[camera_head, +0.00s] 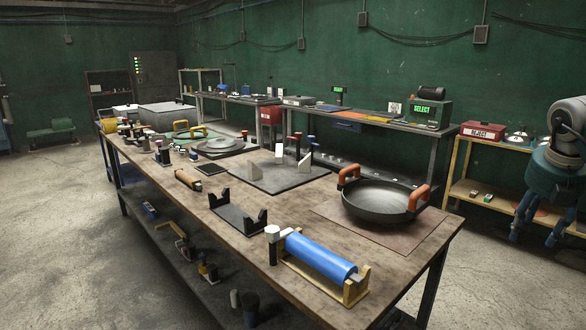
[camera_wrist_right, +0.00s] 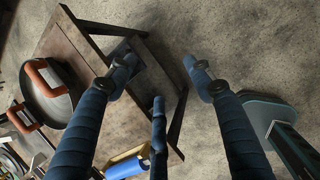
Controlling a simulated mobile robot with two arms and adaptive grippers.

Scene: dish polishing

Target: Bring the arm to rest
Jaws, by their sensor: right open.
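My right gripper (camera_head: 536,226) hangs at the right edge of the head view, fingers pointing down, over the floor beyond the right end of the workbench (camera_head: 420,262). In the right wrist view, its blue fingers (camera_wrist_right: 160,78) are spread apart with nothing between them, with bare concrete floor and the bench corner behind them. The right gripper is open and empty, and touches nothing that I can see. My left gripper is not in view.
A dark pan (camera_head: 385,203) with orange handles stands near the bench's right end. A blue roller (camera_head: 320,256) sits in a wooden cradle at the front. A yellow-framed shelf (camera_head: 483,195) with a red reject box (camera_head: 483,131) stands behind my right arm. The floor at lower right is clear.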

